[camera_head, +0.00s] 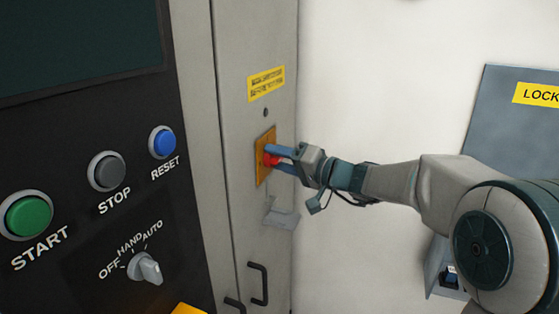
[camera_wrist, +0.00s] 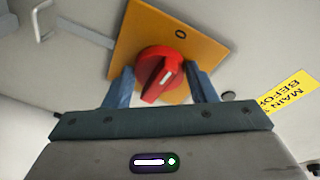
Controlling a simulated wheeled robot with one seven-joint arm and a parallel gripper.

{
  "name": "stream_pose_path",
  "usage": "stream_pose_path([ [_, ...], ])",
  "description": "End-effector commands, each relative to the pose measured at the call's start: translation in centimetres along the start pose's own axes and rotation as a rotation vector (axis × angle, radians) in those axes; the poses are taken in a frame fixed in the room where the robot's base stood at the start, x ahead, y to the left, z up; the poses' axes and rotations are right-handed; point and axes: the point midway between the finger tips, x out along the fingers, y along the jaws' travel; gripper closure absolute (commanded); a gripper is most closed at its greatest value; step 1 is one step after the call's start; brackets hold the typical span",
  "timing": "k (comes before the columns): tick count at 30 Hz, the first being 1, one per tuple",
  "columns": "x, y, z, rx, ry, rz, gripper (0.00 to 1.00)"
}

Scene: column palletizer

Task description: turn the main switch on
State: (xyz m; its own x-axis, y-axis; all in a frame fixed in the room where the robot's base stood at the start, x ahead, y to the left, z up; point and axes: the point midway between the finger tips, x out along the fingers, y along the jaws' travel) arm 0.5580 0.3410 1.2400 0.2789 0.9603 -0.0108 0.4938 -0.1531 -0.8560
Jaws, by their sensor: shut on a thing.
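The main switch is a red rotary knob (camera_wrist: 160,73) on a yellow-orange plate (camera_wrist: 186,40). In the head view the plate (camera_head: 263,172) is on the grey cabinet side, with the red knob (camera_head: 270,159) partly hidden by my fingers. My gripper (camera_head: 280,158) reaches in from the right and is shut on the knob. In the wrist view its blue fingers (camera_wrist: 160,88) stand on either side of the knob. The knob's grip bar with its white mark sits tilted relative to the fingers. An "O" mark shows on the plate.
A black panel at left carries a green START button (camera_head: 29,215), a grey STOP button (camera_head: 107,172), a blue RESET button (camera_head: 162,142) and an OFF-HAND-AUTO selector (camera_head: 145,268).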

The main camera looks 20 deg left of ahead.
Motion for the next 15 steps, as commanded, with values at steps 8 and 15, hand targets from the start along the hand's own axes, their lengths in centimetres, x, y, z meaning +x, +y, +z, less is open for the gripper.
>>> stream_pose_path([
  [8, -0.11, 0.05, -0.08, 0.182, -0.02, 0.033, 0.72],
  [15, -0.11, -0.15, -0.31, 0.403, -0.045, 0.073, 0.72],
])
